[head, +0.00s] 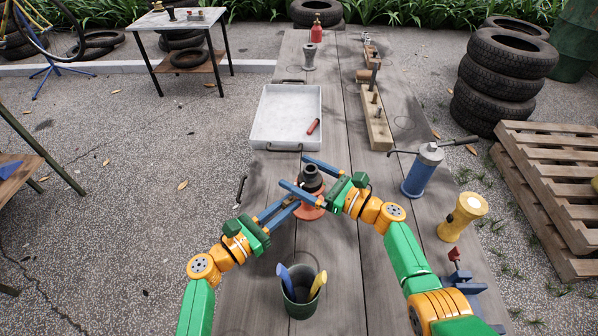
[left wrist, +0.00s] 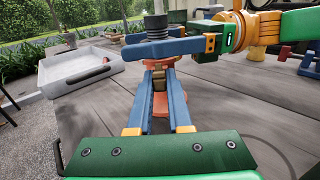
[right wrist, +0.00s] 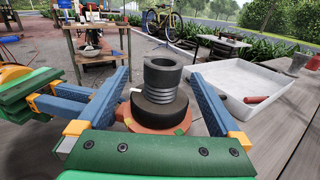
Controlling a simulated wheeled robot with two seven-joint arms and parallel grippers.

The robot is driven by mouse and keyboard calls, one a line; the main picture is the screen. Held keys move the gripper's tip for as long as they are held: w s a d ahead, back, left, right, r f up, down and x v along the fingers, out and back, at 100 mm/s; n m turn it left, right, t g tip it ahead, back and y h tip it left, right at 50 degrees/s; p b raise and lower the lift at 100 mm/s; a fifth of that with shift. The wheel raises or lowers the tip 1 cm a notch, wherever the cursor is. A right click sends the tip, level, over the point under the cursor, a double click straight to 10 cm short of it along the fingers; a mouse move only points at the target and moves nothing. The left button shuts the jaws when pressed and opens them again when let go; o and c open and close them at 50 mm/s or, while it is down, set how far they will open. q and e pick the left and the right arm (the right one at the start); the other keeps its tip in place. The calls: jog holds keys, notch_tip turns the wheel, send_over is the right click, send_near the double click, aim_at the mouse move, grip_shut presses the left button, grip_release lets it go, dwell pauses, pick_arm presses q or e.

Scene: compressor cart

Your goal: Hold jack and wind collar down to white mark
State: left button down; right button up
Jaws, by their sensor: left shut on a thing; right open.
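The jack has an orange body (head: 309,211), also visible in the right wrist view (right wrist: 150,126). A wide black collar (right wrist: 158,112) sits on it, below a grey ribbed screw and a dark cup-like head (right wrist: 163,74). A small white spot (right wrist: 122,91) shows just left of the collar; I cannot tell whether it is the mark. My left gripper (head: 293,203) is low at the jack's near left side, shut on its body; the held part is mostly hidden. My right gripper (head: 295,172) is open, its fingers on either side of the jack's upper part, with gaps in the right wrist view.
A white tray (head: 264,113) with a red cylinder lies beyond the jack. A wooden block with pegs (head: 377,132) and a blue pump can (head: 421,172) stand to the right, near a yellow flashlight (head: 462,216). A dark green cup (head: 300,306) with tools stands in front.

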jog(key=shift+w+a, duration=0.2)
jog(key=shift+a, duration=0.2)
jog(key=c, duration=1.4)
jog(key=shift+o, duration=0.2)
jog(key=m+t+h, duration=0.2)
jog(key=t, duration=0.1)
jog(key=shift+w+d+m, duration=0.1)
jog(key=shift+w+m, duration=0.05)
jog(key=shift+m, duration=0.15)
jog(key=shift+w+d+m+t+h, duration=0.15)
jog(key=shift+m+t+h, duration=0.35)
jog(key=shift+t+h, duration=0.15)
jog(key=shift+w+d+m+t+h, duration=0.1)
jog(key=shift+d+m+t+h, duration=0.05)
jog(key=shift+m+t+h, duration=0.5)
jog(key=o, duration=1.4)
jog(key=shift+c, duration=0.2)
jog(key=v, duration=1.2)
jog(key=shift+r, duration=0.15)
jog(key=shift+n, duration=0.25)
